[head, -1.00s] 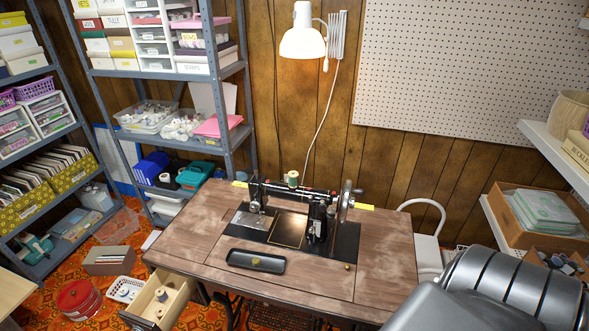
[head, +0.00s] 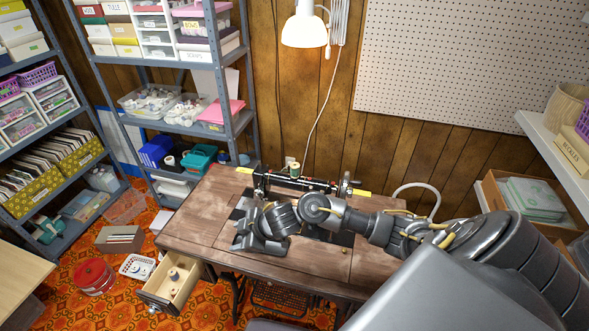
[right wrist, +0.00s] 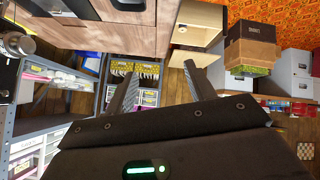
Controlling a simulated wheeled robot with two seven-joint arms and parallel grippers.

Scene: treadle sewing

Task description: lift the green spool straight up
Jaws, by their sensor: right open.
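The green spool (head: 295,170) stands upright on top of the black sewing machine (head: 268,180) in the head view. The machine sits at the back of the wooden sewing table (head: 200,215). My right gripper (head: 258,243) is low over the table, in front of and to the left of the spool, clearly apart from it. In the right wrist view the right gripper (right wrist: 160,88) has its two fingers spread, with nothing between them. I cannot make out the spool in that view. My right arm hides much of the machine's bed and the table front. My left gripper is not in view.
An open drawer (head: 160,291) with spools inside juts out at the table's front left. A white lamp (head: 305,28) hangs above the machine. Metal shelves (head: 232,125) stand at the left. The table's left part is clear.

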